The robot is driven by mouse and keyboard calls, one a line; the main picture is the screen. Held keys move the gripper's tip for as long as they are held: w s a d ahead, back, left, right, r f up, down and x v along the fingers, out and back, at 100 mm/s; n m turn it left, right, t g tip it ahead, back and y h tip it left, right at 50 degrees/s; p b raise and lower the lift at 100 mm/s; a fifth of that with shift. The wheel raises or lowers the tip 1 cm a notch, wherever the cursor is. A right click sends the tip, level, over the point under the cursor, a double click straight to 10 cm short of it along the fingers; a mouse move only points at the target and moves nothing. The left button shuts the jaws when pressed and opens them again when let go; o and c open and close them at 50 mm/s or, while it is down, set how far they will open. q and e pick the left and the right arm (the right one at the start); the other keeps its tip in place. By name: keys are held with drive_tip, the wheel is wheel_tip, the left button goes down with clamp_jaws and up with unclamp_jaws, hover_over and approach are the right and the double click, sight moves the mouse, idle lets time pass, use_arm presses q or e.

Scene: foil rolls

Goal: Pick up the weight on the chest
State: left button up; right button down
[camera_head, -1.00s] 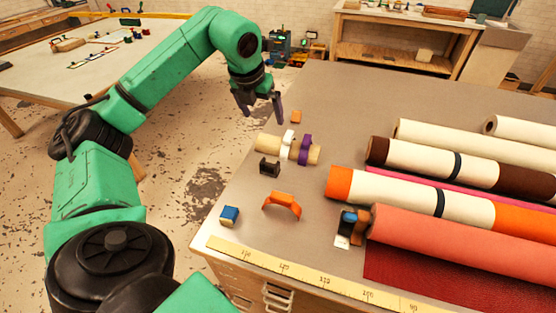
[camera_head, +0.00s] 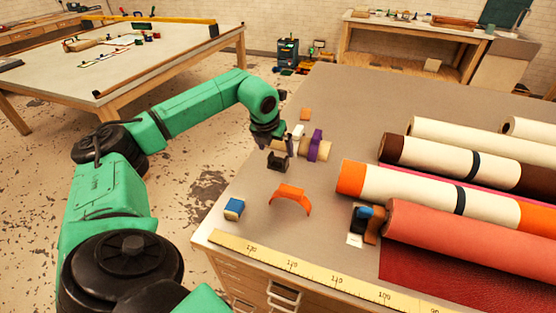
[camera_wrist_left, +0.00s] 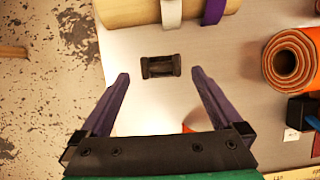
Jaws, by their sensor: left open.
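A small dark block with raised ends, likely the weight (camera_head: 278,163), lies on the grey top of the chest (camera_head: 325,232), near its left edge. In the left wrist view the dark weight (camera_wrist_left: 160,66) sits in line with the gap between the fingertips, slightly beyond them. My left gripper (camera_head: 274,145) is open and empty, just behind the weight in the head view; the wrist view shows the open fingers (camera_wrist_left: 160,76) apart on either side of it. I cannot tell the height between them. My right gripper is not in view.
Close behind the weight lies a short pale roll (camera_head: 326,148) with a white clip (camera_head: 298,131) and a purple clip (camera_head: 315,146). An orange arch (camera_head: 290,195) and blue block (camera_head: 233,208) lie nearer. Several long rolls (camera_head: 450,225) fill the right side.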

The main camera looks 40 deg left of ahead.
sight(278, 158)
use_arm(q)
drive_tip(key=p+x, duration=0.2)
drive_tip(key=x, duration=0.3)
drive_tip(key=shift+d+f+p, duration=0.1)
drive_tip(key=shift+f+p, duration=0.05)
drive_tip(key=shift+p, duration=0.2)
drive_tip(key=shift+f, duration=0.2)
clamp_jaws()
drive_tip(key=shift+w+r, duration=0.1)
